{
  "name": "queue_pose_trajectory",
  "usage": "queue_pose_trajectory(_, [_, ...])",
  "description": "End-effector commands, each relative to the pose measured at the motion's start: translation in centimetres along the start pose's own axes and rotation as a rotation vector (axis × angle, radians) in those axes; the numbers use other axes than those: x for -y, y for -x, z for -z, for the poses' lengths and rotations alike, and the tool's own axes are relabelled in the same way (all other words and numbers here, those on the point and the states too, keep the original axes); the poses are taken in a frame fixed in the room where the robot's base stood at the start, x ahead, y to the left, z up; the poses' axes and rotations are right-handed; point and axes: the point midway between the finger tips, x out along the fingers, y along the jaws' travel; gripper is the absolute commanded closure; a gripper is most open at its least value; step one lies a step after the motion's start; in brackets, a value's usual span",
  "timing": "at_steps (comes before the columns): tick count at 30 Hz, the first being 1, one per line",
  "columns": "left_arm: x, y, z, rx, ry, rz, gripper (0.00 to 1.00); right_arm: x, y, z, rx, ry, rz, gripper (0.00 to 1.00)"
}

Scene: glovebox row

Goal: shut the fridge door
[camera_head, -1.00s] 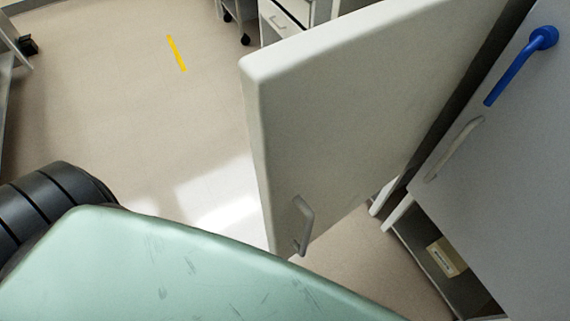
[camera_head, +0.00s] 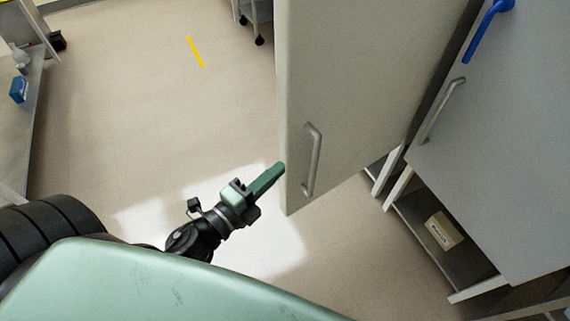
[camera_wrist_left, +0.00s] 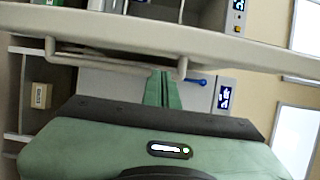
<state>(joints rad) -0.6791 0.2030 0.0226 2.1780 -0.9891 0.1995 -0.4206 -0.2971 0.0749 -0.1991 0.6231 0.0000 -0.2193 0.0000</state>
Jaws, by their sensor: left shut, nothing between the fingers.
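The fridge door (camera_head: 350,80) is a pale grey panel standing open in the middle of the head view, with a grey bar handle (camera_head: 313,160) near its lower edge. My left gripper (camera_head: 280,168) is shut and empty, its green fingertips at the door's left edge in the picture. In the left wrist view the shut fingers (camera_wrist_left: 163,88) point at the door edge (camera_wrist_left: 150,32), with the handle (camera_wrist_left: 115,62) around their tips. I cannot tell whether they touch. The right gripper is not in view.
A grey front with a bar handle (camera_head: 442,110) and a blue lever (camera_head: 482,30) stands at the right. Below it is an open shelf with a labelled box (camera_head: 443,230). A bench (camera_head: 35,110) with a blue box (camera_head: 18,90) is at the left. The floor between is clear.

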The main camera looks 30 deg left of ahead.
Motion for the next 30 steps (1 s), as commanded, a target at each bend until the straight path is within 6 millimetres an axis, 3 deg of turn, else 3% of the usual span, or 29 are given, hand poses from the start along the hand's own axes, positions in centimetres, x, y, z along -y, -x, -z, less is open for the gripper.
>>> queue_pose_trajectory(9, [0.3,-5.7,-0.1,0.001,0.001,0.001,1.0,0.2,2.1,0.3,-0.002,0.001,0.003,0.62])
queue_pose_trajectory(15, [0.1,-8.3,-0.1,0.001,0.003,0.0,1.0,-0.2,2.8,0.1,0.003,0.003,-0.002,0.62])
queue_pose_trajectory(30, [-0.1,-9.1,-0.1,0.001,0.004,-0.002,1.0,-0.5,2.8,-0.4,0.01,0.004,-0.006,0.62])
